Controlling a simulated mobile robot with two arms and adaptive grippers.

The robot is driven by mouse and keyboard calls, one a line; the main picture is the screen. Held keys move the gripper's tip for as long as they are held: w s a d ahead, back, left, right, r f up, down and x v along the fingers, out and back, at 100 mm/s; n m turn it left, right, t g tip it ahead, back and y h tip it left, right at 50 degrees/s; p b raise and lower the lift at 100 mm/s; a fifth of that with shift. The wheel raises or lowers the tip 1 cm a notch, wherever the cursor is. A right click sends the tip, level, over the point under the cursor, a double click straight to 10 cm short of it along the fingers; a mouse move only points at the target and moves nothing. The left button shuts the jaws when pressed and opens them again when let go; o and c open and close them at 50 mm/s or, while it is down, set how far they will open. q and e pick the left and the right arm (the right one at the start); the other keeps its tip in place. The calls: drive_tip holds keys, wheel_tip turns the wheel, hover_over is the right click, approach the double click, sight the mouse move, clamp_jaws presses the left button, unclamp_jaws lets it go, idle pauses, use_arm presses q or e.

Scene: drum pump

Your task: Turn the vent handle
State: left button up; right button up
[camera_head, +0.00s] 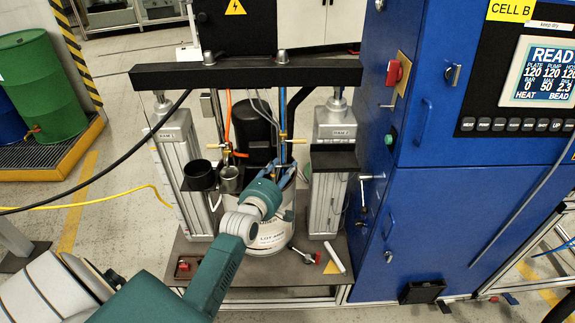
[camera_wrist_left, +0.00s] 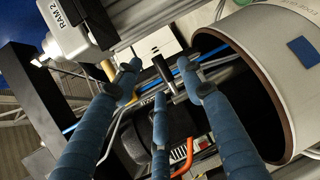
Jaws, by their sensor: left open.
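My left gripper (camera_head: 268,190) reaches in over the white drum (camera_head: 274,238) between the two ram columns. In the left wrist view its blue fingers (camera_wrist_left: 158,72) are spread apart with nothing held between them. A dark bar-like handle (camera_wrist_left: 148,46) shows just beyond the fingertips, apart from them as far as I can see; I cannot tell for sure that it is the vent handle. A brass fitting (camera_wrist_left: 109,69) is beside the left finger. In the head view, brass fittings (camera_head: 284,138) stand behind the gripper. My right gripper is not in view.
The left ram (camera_head: 178,175) and right ram (camera_head: 326,205) flank the drum under a black crossbeam (camera_head: 245,74). A blue cabinet (camera_head: 440,225) stands right. A green barrel (camera_head: 40,85) stands far left.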

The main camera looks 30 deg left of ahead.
sight(287, 166)
use_arm(q)
drive_tip(key=shift+x, duration=1.9)
clamp_jaws()
